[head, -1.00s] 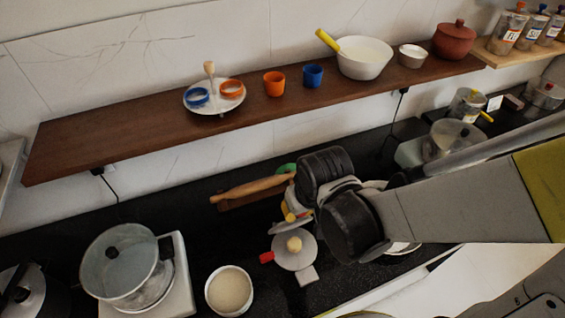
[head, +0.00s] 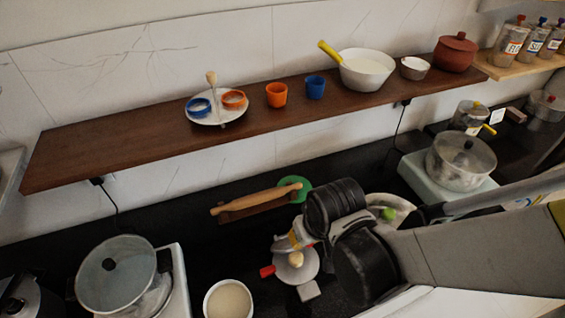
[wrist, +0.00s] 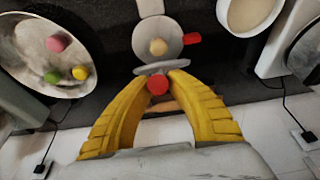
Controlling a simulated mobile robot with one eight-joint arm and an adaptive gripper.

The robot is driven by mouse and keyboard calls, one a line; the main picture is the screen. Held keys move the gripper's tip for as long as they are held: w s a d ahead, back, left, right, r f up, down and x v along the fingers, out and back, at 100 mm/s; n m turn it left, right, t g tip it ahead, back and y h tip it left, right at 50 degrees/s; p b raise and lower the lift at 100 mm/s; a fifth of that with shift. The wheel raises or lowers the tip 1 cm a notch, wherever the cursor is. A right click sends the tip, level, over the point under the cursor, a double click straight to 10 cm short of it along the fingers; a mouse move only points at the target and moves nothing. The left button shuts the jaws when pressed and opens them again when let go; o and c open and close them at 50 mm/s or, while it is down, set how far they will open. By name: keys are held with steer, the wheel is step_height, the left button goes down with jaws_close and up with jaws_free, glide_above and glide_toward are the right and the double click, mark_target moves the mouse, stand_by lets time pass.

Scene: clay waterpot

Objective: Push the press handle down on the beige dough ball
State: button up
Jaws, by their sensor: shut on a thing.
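The press base is a round grey plate (head: 310,265) on the dark counter, with a red tab (head: 267,271) at its side. The beige dough ball (head: 296,258) sits on it; base (wrist: 175,28) and ball (wrist: 158,47) also show in the wrist view. A second metal plate (wrist: 162,68) is seen nearly edge-on, between the ball and my gripper. My gripper (wrist: 157,88) has its yellow fingers shut on a red knob (wrist: 157,84) against that plate, apparently the press handle. In the head view my gripper (head: 297,240) is right beside the ball; its fingers are partly hidden.
A pan (wrist: 25,40) holds pink, green and yellow balls beside the press. A bowl of pale flour (head: 229,300) and a lidded pot (head: 117,270) stand to the left. A rolling pin (head: 256,199) lies behind. A brown shelf (head: 140,135) hangs above.

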steer(key=shift+s+d+f+b, duration=0.2)
steer(key=shift+s+f+b, duration=0.3)
steer(key=shift+s, duration=0.2)
steer(key=shift+s+d+f+b, duration=0.2)
steer(key=shift+s+f+b, duration=0.15)
steer(key=shift+s+f, duration=0.3)
steer(key=shift+s, duration=0.1)
steer(key=shift+s+d+f+b, duration=0.15)
steer(key=shift+s+f+b, duration=0.2)
steer(key=shift+b, duration=0.05)
steer(key=o, duration=1)
steer(key=shift+r, duration=0.15)
steer(key=p+v, duration=0.7)
steer(key=v, duration=0.1)
steer(key=shift+p, duration=0.4)
